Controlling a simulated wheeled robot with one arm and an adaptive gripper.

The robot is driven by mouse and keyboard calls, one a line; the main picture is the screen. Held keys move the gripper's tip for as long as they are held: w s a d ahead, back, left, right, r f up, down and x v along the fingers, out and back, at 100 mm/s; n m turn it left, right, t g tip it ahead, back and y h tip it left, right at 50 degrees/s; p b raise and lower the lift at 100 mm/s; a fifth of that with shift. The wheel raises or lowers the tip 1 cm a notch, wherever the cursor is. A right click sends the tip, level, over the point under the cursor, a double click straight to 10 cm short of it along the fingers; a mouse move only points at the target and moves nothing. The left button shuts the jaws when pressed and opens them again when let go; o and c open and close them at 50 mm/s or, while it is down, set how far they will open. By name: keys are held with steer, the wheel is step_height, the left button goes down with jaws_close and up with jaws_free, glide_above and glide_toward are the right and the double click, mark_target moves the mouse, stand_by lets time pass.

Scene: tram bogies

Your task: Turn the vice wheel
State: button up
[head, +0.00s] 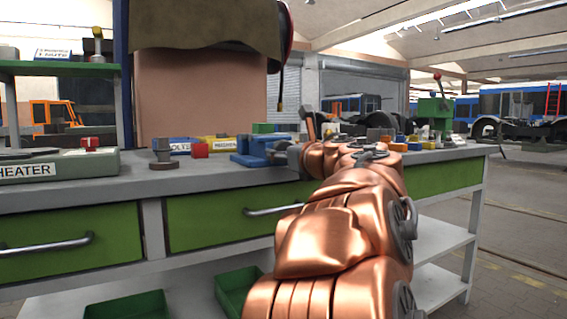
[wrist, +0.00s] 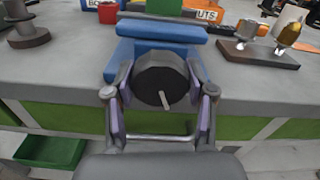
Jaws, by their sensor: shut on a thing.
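The blue vice (wrist: 165,30) stands at the bench's front edge. Its wheel is a dark round disc (wrist: 158,72) facing the wrist camera, with a short pale handle peg pointing down from near its centre. My gripper (wrist: 160,88) has one purple-padded finger on each side of the wheel and is shut on its rim. In the head view the vice (head: 256,149) shows left of my copper arm. There the gripper is small and partly hidden by the arm, and I cannot make out the wheel clearly.
The grey bench top (wrist: 60,65) has green drawers (head: 225,216) below. A spool-like part (wrist: 24,30) stands left of the vice, and a dark block with fittings (wrist: 258,50) right.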

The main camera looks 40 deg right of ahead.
steer(key=n, duration=0.4)
steer(key=shift+n, duration=0.3)
steer(key=shift+r+n, duration=0.1)
steer(key=shift+n, duration=1.5)
steer(key=shift+a, duration=0.1)
steer(key=o, duration=1.2)
steer(key=shift+c, duration=0.2)
steer(key=s+a, duration=0.1)
steer(key=s, duration=1.1)
